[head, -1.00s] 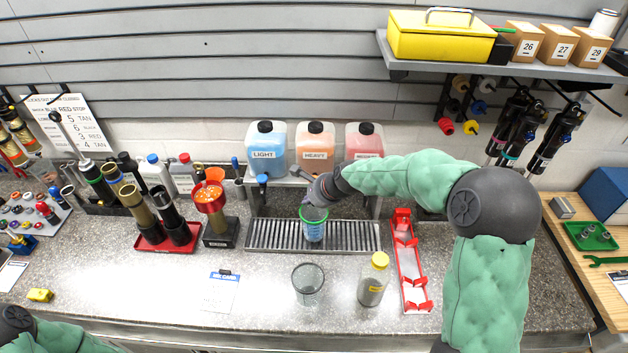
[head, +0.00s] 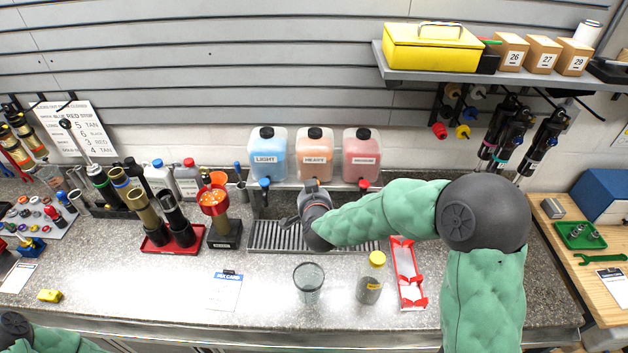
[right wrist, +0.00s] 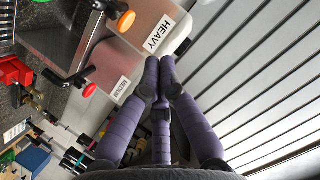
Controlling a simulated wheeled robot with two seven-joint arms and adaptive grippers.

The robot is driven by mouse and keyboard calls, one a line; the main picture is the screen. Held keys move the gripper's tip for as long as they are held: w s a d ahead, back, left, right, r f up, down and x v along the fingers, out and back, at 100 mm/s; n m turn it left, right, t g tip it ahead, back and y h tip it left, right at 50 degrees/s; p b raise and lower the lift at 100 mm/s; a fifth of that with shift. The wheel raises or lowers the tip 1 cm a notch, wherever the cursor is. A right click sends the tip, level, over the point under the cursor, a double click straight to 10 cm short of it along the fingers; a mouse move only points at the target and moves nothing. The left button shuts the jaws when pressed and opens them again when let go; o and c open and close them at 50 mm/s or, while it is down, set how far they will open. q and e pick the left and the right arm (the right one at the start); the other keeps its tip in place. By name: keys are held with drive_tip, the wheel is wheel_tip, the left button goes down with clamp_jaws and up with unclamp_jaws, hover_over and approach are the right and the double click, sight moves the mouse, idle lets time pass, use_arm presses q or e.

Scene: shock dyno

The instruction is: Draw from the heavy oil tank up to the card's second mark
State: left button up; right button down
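The heavy oil tank (head: 314,150), with orange contents and a HEAVY label, stands in the middle of the row of tanks. Its label side (right wrist: 160,30) and orange tap handle (right wrist: 126,20) show in the right wrist view. My right gripper (right wrist: 161,64) has its purple fingertips together, with nothing seen between them, beside the tap and just before the label. In the head view the gripper (head: 314,188) is in front of this tank. My left gripper is out of view.
The light tank (head: 266,150) and red medium tank (head: 362,150) flank the heavy one. The drip tray (head: 265,236) lies below. A glass beaker (head: 308,285), a yellow-capped bottle (head: 371,285) and a red rack (head: 408,270) stand in front.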

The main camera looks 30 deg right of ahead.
drive_tip(key=shift+s+d+r+n+h, duration=0.2)
drive_tip(key=shift+s+r+n+h, duration=0.25)
drive_tip(key=shift+s+n, duration=0.1)
drive_tip(key=shift+s+d+r+n+h, duration=0.15)
drive_tip(key=shift+s+r+n+h, duration=0.2)
drive_tip(key=shift+s+n+h, duration=0.15)
drive_tip(key=x, duration=0.3)
drive_tip(key=f+p+x, duration=0.1)
drive_tip(key=x, duration=0.3)
drive_tip(key=f+x, duration=0.1)
drive_tip(key=x, duration=0.2)
drive_tip(key=shift+a+f, duration=0.15)
drive_tip(key=shift+w+a+f, duration=0.1)
drive_tip(key=shift+f, duration=0.7)
drive_tip(key=shift+f, duration=0.1)
